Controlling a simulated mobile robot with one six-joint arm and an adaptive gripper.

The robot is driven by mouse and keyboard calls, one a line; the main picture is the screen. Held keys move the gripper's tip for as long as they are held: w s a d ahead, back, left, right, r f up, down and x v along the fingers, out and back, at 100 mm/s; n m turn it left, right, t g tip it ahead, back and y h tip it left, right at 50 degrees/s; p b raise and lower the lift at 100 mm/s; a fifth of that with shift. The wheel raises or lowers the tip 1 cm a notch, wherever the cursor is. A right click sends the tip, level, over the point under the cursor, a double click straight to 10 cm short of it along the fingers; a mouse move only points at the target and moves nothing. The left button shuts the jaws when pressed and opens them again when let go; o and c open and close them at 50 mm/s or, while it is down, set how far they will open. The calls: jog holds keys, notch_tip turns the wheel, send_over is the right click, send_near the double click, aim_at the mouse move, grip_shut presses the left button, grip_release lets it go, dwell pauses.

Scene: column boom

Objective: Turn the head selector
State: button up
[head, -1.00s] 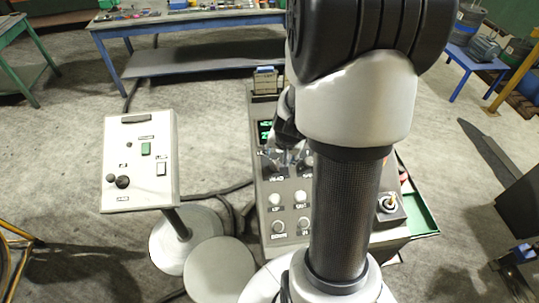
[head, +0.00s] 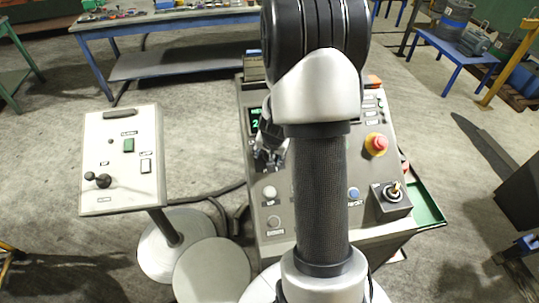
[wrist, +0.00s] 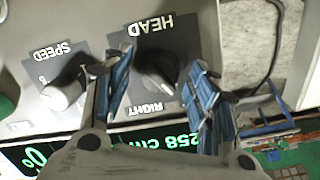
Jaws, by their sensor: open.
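The head selector (wrist: 158,66) is a dark knob on a black plate lettered HEAD and RIGHT, upside down in the wrist view. My gripper (wrist: 163,62) is open, with one blue-padded finger on each side of the knob. I cannot tell whether either pad touches it. In the head view my gripper (head: 270,155) is over the upper left of the grey control console (head: 296,228) and hides the selector there.
The speed knob (wrist: 64,92) is close beside the left finger. A green display (wrist: 150,143) lies near the finger bases. A red emergency button (head: 376,144) and a joystick (head: 394,190) are on the console's right. A pedestal box (head: 122,160) stands left.

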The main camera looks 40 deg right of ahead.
jog(key=c, duration=1.1)
jog(key=shift+o, duration=0.2)
jog(key=shift+m, duration=0.3)
jog(key=shift+f+m+b, duration=0.1)
jog(key=shift+m+b, duration=0.8)
jog(key=shift+b, duration=0.1)
jog(key=m+b, duration=0.2)
jog(key=m, duration=0.1)
jog(key=shift+s+d+t, duration=0.1)
jog(key=shift+s+t, duration=0.05)
jog(key=shift+t, duration=0.15)
jog(key=m+b, duration=0.1)
jog(key=m, duration=0.2)
jog(key=m+b, duration=0.1)
jog(key=m, duration=0.2)
jog(key=shift+s+t+y+b, duration=0.1)
jog(key=shift+t+y+b, duration=0.2)
jog(key=shift+b, duration=0.1)
